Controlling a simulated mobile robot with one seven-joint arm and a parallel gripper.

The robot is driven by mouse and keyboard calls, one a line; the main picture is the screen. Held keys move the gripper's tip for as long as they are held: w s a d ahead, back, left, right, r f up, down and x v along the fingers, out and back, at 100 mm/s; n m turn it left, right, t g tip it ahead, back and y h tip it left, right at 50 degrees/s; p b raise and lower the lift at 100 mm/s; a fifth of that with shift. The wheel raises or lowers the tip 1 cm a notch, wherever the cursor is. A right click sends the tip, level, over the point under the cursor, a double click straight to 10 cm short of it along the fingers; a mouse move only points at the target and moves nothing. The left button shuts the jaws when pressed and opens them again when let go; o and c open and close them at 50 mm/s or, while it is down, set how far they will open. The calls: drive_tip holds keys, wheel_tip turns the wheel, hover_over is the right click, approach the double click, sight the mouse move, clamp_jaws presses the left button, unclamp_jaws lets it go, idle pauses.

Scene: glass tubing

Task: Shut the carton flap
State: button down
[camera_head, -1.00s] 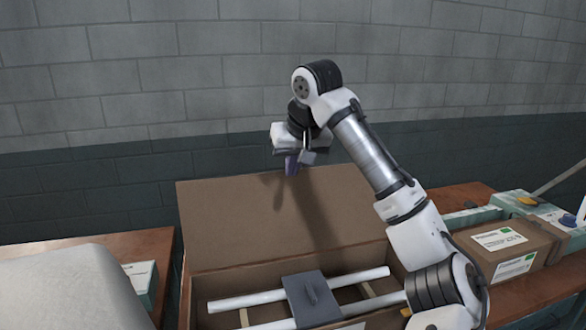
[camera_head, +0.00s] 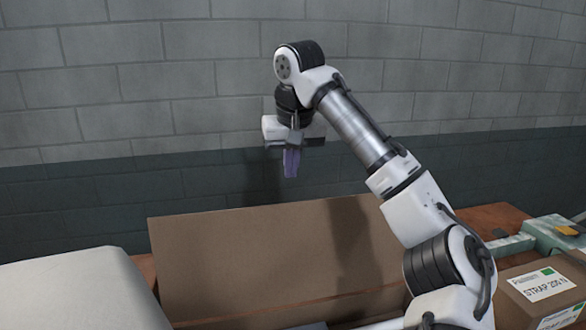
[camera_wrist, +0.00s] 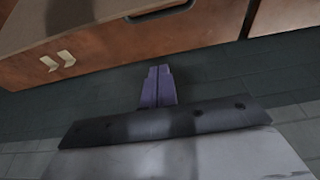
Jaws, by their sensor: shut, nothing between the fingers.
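The carton flap (camera_head: 270,255) is a wide brown cardboard panel standing up and open at the back of the carton, in the head view. The carton's inside is almost wholly below the frame's lower edge. My gripper (camera_head: 291,163) hangs above and behind the flap's top edge, fingers pointing down, apart from it. Its purple fingers are shut together and empty. In the wrist view the fingers (camera_wrist: 158,86) show closed side by side in front of a dark wall or floor surface, touching nothing.
A light grey rounded object (camera_head: 75,290) fills the lower left. A block wall (camera_head: 120,120) rises behind. The wrist view shows a reddish-brown cabinet side (camera_wrist: 150,52).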

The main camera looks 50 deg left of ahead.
wheel_tip(320, 180, down, 7)
drive_tip(key=d+p, duration=0.1)
drive_tip(key=shift+s+d, duration=0.3)
drive_tip(key=shift+s, duration=0.1)
drive_tip(key=shift+f, duration=0.1)
drive_tip(key=shift+d, duration=0.1)
idle(0.4)
